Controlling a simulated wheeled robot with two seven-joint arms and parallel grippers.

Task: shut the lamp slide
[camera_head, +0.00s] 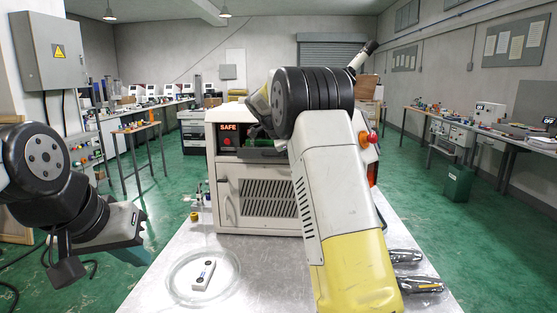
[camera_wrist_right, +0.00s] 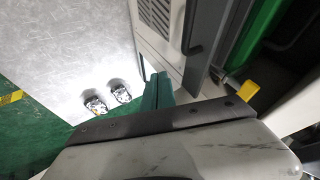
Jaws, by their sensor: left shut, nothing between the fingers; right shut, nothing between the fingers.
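The machine (camera_head: 262,190) stands on the metal table, with a lit SAFE sign and a dark opening with green inside. I cannot make out the lamp slide for certain; my right arm covers part of the machine's front. In the right wrist view a yellow tab (camera_wrist_right: 248,90) sits beside a dark opening with a green edge. My left gripper (camera_head: 140,254), with teal fingers, is shut and empty at the left, off the table. My right gripper (camera_wrist_right: 157,90) is shut and empty near the machine's front panel; in the head view it is hidden behind my arm.
A round clear dish (camera_head: 178,291) holding a white part (camera_head: 204,274) lies on the table (camera_head: 265,280). Small bottles stand left of the machine. Green floor is open on both sides.

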